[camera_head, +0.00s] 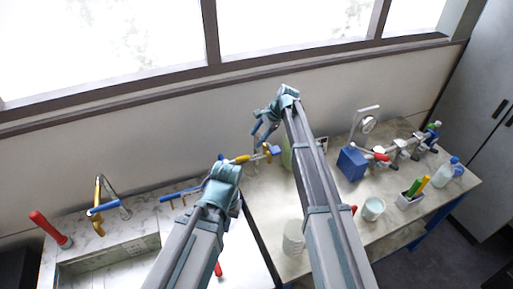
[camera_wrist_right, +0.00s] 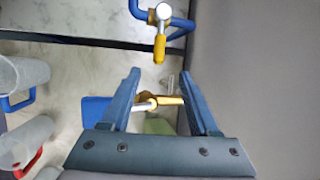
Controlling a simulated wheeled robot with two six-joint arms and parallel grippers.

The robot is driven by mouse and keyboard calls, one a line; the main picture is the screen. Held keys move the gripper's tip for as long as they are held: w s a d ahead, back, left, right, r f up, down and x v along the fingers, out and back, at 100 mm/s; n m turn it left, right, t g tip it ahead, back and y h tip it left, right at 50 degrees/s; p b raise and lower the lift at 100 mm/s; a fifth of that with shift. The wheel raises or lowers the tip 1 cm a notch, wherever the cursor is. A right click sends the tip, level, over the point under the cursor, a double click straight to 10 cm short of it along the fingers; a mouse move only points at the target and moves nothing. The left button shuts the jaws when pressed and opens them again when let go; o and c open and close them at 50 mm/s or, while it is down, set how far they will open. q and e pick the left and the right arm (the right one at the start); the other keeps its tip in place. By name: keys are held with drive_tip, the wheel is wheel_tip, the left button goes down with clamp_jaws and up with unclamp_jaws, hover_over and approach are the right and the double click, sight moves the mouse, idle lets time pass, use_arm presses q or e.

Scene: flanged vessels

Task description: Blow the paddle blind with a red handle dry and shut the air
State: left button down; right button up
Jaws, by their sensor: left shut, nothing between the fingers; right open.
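My right gripper (camera_head: 263,134) is open over the back of the bench, near yellow-handled blue fittings. In the right wrist view its fingers (camera_wrist_right: 161,78) are apart, with a yellow lever (camera_wrist_right: 170,100) on a metal stem showing in the gap; I cannot tell whether they touch. Another yellow lever (camera_wrist_right: 160,47) on a blue pipe (camera_wrist_right: 182,25) is beyond the fingertips. My left gripper (camera_head: 222,170) is shut and empty beside the blue pipework; its tips are largely hidden. A red loop handle (camera_wrist_right: 28,165) shows beside a translucent vessel. I cannot tell whether it belongs to the paddle blind.
A sink with a brass tap (camera_head: 98,205) and a red-handled tool (camera_head: 50,229) are at left. A blue box (camera_head: 352,163), a clamp stand with metal flanges (camera_head: 400,150), a white cup (camera_head: 373,208), a pen holder (camera_head: 410,199) and a bottle (camera_head: 446,172) stand at right.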

sight(243, 157)
drive_tip(key=b+x, duration=1.2)
drive_tip(key=x, duration=0.2)
drive_tip(key=shift+s, duration=0.1)
drive_tip(key=shift+r, duration=0.1)
clamp_jaws()
idle(1.2)
